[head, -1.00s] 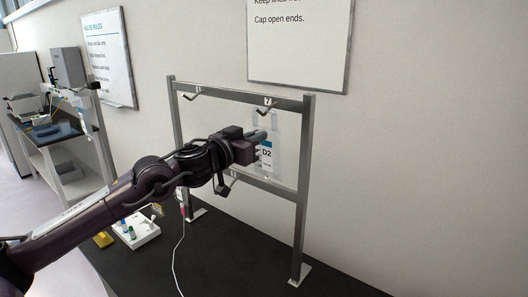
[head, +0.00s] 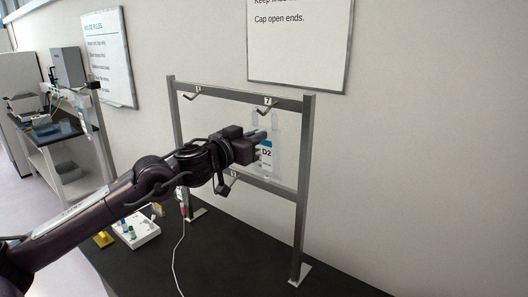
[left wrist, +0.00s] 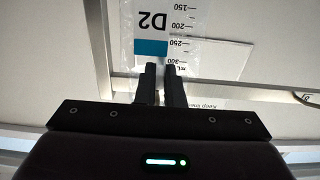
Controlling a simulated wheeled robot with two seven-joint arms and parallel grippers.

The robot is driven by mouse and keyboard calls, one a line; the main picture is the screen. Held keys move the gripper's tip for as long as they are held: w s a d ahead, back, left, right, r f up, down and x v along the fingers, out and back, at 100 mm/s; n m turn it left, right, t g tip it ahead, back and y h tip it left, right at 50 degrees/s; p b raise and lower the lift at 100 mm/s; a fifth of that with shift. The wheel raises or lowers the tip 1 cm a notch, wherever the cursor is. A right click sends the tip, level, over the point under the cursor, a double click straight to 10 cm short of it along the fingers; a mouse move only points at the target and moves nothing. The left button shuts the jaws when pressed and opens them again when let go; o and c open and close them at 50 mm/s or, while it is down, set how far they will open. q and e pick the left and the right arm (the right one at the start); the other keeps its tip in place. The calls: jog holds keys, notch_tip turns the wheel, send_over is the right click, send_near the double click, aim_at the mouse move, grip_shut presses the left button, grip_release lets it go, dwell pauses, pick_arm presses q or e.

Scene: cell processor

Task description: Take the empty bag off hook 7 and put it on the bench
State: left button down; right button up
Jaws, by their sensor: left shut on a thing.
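A clear, flat bag labelled D2 (head: 278,160) hangs upright below hook 7 (head: 266,105) on the metal rack (head: 303,190). My left gripper (head: 260,137) is at the bag's upper part, just under the hook, and is shut on it. In the left wrist view the bag (left wrist: 190,22) appears upside down, with its D2 label, blue band and volume scale, and the two fingertips (left wrist: 161,72) meet at its edge. Whether the bag's top still bears on the hook is hard to tell. My right gripper is not in view.
Another hook (head: 191,95) on the rack's left is empty. A white tray (head: 136,232) with small coloured items and a white cable (head: 176,262) lie on the black bench (head: 235,262). The bench is clear in front of the rack. A wall stands close behind it.

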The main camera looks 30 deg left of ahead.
pick_arm(q)
jog(key=shift+r, duration=0.1)
dwell(0.4)
jog(key=shift+s+r, duration=0.25)
jog(key=shift+r, duration=0.25)
jog(key=shift+s+r, duration=0.7)
jog(key=shift+s, duration=0.1)
jog(key=shift+s+a+r+b, duration=0.1)
jog(key=shift+s+b, duration=0.15)
jog(key=shift+s, duration=0.4)
jog(key=shift+s+a+r+b, duration=0.1)
jog(key=shift+s+b, duration=0.1)
jog(key=shift+s, duration=0.4)
